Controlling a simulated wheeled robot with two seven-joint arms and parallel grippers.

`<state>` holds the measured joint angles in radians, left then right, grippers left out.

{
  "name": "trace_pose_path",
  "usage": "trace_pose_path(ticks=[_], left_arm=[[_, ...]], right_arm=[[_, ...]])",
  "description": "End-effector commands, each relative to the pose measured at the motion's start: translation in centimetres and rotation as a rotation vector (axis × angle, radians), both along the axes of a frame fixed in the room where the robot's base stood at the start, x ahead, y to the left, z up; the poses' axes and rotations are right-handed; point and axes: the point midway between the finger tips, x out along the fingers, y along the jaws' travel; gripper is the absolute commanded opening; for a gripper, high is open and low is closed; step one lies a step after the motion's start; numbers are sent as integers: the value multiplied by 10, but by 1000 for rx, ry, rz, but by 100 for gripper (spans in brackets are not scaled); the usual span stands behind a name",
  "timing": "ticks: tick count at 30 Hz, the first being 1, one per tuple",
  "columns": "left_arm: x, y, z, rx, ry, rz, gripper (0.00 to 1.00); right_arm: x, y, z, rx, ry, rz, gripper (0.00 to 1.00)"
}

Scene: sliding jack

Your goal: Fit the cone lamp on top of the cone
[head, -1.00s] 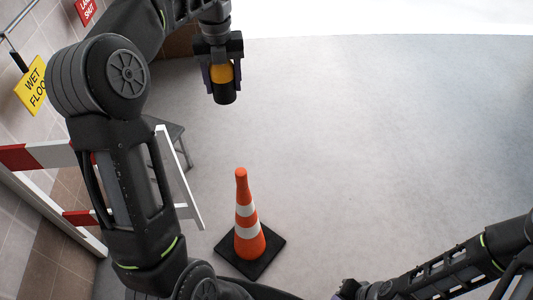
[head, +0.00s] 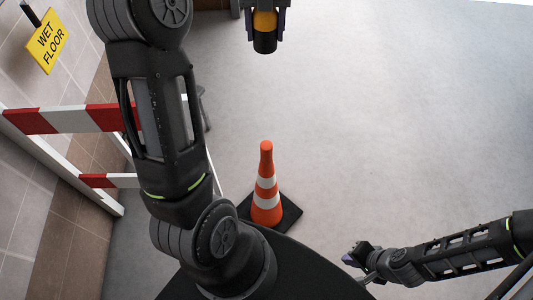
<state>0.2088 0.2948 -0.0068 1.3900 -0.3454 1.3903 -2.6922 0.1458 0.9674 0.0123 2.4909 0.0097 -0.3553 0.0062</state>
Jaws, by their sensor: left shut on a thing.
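The orange cone (head: 266,187) with two white bands stands upright on its black square base (head: 289,213), on the grey floor near the middle of the head view. The cone lamp (head: 264,32), with an amber top part and a black lower part, is in my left gripper (head: 265,18) at the top edge. The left gripper is shut on the lamp, well apart from the cone and further away from me. My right gripper (head: 351,259) is low, to the right of the cone and apart from it; its fingers are small and dark, so their opening is unclear.
A red-and-white striped barrier (head: 70,120) stands at the left along a tiled wall. A yellow wet floor sign (head: 47,41) hangs on that wall. The floor to the right of the cone is clear.

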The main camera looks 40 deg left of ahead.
Motion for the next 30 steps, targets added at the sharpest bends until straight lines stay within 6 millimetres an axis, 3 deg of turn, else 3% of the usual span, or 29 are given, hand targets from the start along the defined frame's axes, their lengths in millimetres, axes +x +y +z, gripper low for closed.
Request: trace_pose_path(ticks=[1, 5, 9, 15, 18, 21, 30], left_arm=[[-4, -3, -22, -1, 2, 1, 12], [-18, -14, -70, -1, 4, 8, 12], [-39, -30, -135, 0, 3, 18, 12], [-72, -55, -215, 0, 1, 30, 12], [-84, -63, -239, 1, 1, 33, 12], [-90, -67, -249, 1, -2, 37, 12], [-92, -69, -249, 1, -1, 37, 12]], right_arm=[[0, 0, -18, 1, -1, 1, 0], [2, 0, -53, 3, -6, 1, 0], [4, 1, -99, 6, -13, 3, 0], [6, 2, -152, 11, -21, 5, 0], [7, 2, -166, 12, -24, 7, 0], [8, 2, -171, 12, -26, 7, 0], [8, 2, -168, 13, -27, 8, 0]])
